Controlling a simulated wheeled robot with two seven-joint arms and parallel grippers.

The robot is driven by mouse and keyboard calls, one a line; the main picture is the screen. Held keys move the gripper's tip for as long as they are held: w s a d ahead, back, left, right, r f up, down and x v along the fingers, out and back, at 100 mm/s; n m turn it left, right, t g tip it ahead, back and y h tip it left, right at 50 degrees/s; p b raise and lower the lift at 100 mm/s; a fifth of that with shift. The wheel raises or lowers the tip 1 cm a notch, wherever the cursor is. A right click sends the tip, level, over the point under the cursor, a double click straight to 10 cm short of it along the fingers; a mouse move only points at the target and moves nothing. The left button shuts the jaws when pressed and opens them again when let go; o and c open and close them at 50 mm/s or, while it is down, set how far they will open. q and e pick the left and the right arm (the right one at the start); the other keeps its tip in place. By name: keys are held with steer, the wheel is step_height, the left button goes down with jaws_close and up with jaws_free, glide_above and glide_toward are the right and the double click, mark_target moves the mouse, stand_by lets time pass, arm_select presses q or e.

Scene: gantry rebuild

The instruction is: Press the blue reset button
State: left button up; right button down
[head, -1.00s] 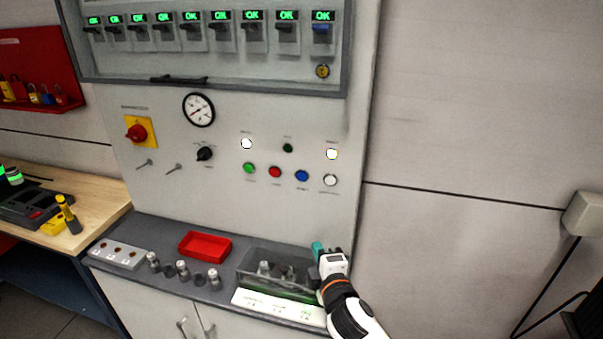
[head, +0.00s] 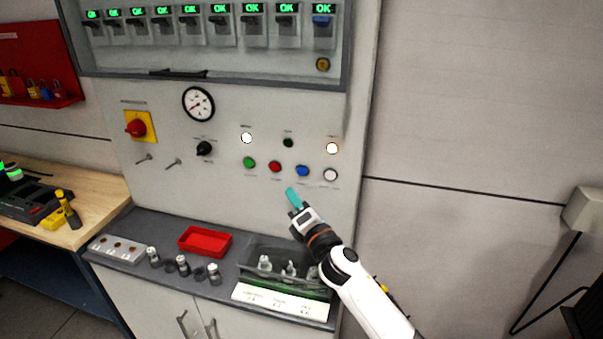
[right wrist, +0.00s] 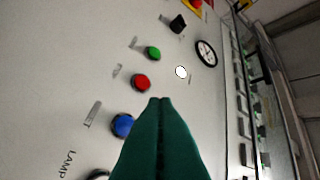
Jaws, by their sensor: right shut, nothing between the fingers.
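The blue reset button (head: 302,171) sits in the lower row on the grey panel, between the red button (head: 275,167) and the white button (head: 330,175). My right gripper (head: 291,192) is shut and empty, its teal fingers pointing up at the panel just below the blue and red buttons. In the right wrist view the shut fingers (right wrist: 160,105) partly overlap the right side of the blue button (right wrist: 122,125). I cannot tell the exact gap to the panel. My left gripper is not in view.
A green button (head: 249,162) is left of the red one. Below, the grey shelf holds a red tray (head: 205,253) and a clear box (head: 262,253) with parts. A yellow-backed red rotary switch (head: 136,128) is at left.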

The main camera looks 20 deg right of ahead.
mark_target(297, 170)
steer(key=shift+w+d+b, duration=0.25)
steer(key=shift+w+d, duration=0.4)
steer(key=shift+w, duration=0.3)
steer(key=shift+w+d+b, duration=0.25)
steer(key=shift+w+d, duration=0.35)
steer(key=shift+w, duration=0.3)
steer(key=shift+w+d+b, duration=0.25)
steer(key=shift+w+d, duration=0.4)
steer(key=shift+w, duration=0.3)
steer(key=shift+w+d, duration=0.2)
steer(key=shift+w, duration=0.1)
steer(key=shift+w+d+b, duration=0.25)
steer(key=shift+w+b, duration=0.1)
steer(key=shift+b, duration=0.05)
stand_by(0.5)
steer(key=shift+s+a, duration=0.1)
steer(key=shift+s, duration=0.05)
steer(key=shift+s+a, duration=0.3)
steer(key=shift+s, duration=0.25)
steer(key=shift+p, duration=0.3)
